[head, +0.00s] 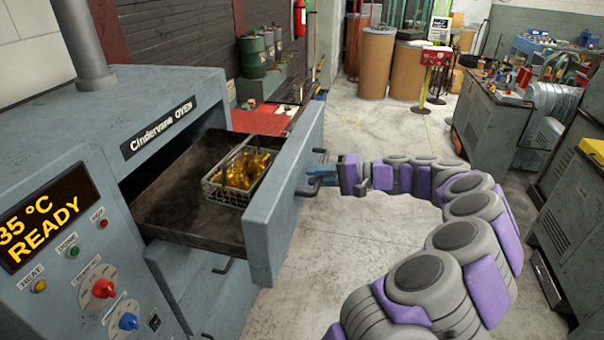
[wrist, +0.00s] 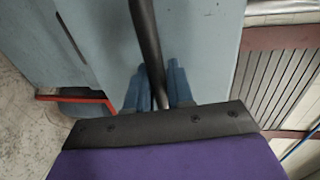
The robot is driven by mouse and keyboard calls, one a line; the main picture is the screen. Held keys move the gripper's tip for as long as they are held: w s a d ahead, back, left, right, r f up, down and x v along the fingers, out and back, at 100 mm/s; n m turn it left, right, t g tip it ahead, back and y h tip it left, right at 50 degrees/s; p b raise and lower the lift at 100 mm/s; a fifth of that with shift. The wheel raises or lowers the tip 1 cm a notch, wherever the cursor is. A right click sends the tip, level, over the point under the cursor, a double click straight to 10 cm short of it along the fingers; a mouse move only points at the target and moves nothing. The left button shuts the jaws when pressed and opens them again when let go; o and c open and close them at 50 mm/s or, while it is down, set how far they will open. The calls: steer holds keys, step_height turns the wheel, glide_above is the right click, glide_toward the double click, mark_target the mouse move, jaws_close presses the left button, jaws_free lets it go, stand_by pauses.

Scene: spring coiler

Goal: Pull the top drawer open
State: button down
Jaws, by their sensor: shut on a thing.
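The top drawer (head: 290,190) of the grey-blue oven stands out from the oven body, with its dark tray floor (head: 165,205) showing. A wire basket (head: 226,200) of shiny golden pieces sits inside the drawer. My gripper (head: 312,178) is at the outer face of the drawer front, coming from the right. In the wrist view my blue fingers (wrist: 160,88) are on both sides of the dark bar handle (wrist: 145,40) and shut on it. The drawer front (wrist: 205,45) fills much of that view. In the head view the handle is mostly hidden by my fingers.
The oven (head: 140,85) has a lit display (head: 45,218) reading READY, with knobs below. A lower drawer handle (head: 224,267) sits under the open drawer. Clear concrete floor (head: 330,250) lies right of the drawer. A grey workbench (head: 500,120) stands at the right.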

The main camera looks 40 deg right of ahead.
steer(key=v, duration=0.2)
steer(key=shift+s+d+f, duration=0.1)
steer(key=shift+s+d, duration=0.1)
steer(key=shift+d, duration=0.05)
steer(key=c, duration=1.4)
jaws_free()
steer(key=shift+o, duration=1.1)
steer(key=shift+d+f, duration=0.15)
steer(key=shift+d, duration=0.1)
